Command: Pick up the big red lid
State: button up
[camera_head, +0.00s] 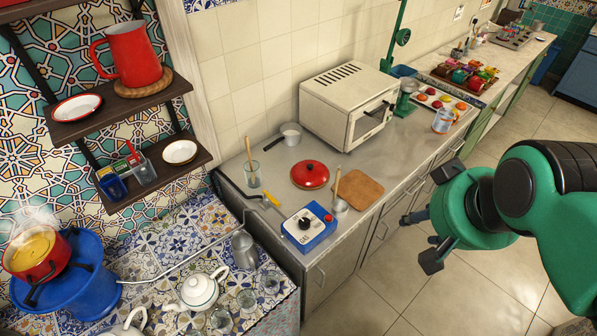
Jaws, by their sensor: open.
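My gripper (420,240) is at the right, out over the floor beyond the counter's front edge. Its dark fingers are open and spread apart, with nothing between them. A wide gap separates it from the lid.
A white toaster oven (345,105) stands behind the lid, a small pot (291,133) behind left. A wooden board (358,190), a ladle and a blue-white device (308,228) lie close by. A glass with utensils (252,175) is left. The counter's front edge faces my gripper.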

jog(key=w+a+n+g+p, duration=0.1)
jog(key=w+a+p, duration=0.25)
jog(key=w, duration=1.15)
jog(key=w+a+g+p, duration=0.15)
jog(key=w+a, duration=0.25)
jog(key=w, duration=1.2)
jog(key=w+a+f+p, duration=0.2)
jog(key=w+a+f, duration=0.2)
jog(key=w+f, duration=0.2)
jog(key=w+a+f+g+p, duration=0.1)
jog(key=w+a+f+p, duration=0.1)
jog(key=w+a+f, duration=0.2)
jog(key=w+a+f+n+p, duration=0.1)
jog(key=w+a+f, duration=0.4)
jog(key=w+f, duration=0.5)
notch_tip(320, 180, down, 6)
jog(key=shift+r+g+p, duration=0.25)
jog(key=shift+g+p, duration=0.1)
jog(key=shift+p, duration=0.1)
jog(key=shift+f, duration=0.15)
send_over(311, 167)
jog(key=shift+f, duration=4.1)
